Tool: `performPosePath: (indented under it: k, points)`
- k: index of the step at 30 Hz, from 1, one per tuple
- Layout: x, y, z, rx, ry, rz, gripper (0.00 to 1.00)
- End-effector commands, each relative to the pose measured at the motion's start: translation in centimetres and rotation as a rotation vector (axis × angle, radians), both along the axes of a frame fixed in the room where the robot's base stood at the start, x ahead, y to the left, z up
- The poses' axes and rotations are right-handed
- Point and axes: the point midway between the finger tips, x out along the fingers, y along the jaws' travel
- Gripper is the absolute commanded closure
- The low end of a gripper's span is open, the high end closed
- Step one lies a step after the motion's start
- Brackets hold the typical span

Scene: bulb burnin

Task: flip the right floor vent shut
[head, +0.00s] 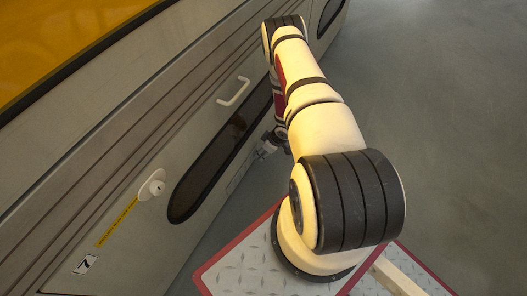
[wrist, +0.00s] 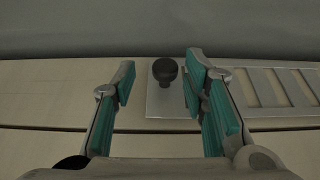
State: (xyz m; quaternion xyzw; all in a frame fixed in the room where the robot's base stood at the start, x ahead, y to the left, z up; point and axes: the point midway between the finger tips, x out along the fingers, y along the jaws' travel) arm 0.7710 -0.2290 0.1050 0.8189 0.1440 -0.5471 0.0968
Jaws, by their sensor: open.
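In the wrist view, a grey vent (wrist: 275,88) with a row of open slots lies at the right. A flat plate (wrist: 172,104) adjoins its left side and carries a round black knob (wrist: 165,74). My gripper (wrist: 160,78) is open, with teal-padded fingers spread to either side of the knob. The knob stands nearer the right finger, with a gap on its left. Whether the right finger touches it I cannot tell. In the head view, my gripper (head: 264,148) is low beside the machine's side panel, and the vent is too small to make out clearly.
The long grey machine (head: 130,130) fills the left of the head view. It has a white handle (head: 233,91), a white round knob (head: 152,187) and a dark oval window (head: 207,180). Open grey floor (head: 440,120) lies to the right.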

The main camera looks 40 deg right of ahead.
Motion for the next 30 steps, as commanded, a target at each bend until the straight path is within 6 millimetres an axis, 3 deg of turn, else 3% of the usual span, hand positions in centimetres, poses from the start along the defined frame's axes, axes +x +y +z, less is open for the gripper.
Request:
performPosePath:
  k: [16, 21, 30]
  points:
    - [-3.5, -1.4, 9.1, -0.002, -0.001, -0.003, 0.6]
    - [-4.0, -1.6, 10.3, -0.002, -0.001, -0.003, 0.6]
    - [-4.2, -1.6, 10.6, -0.001, 0.001, -0.003, 0.6]
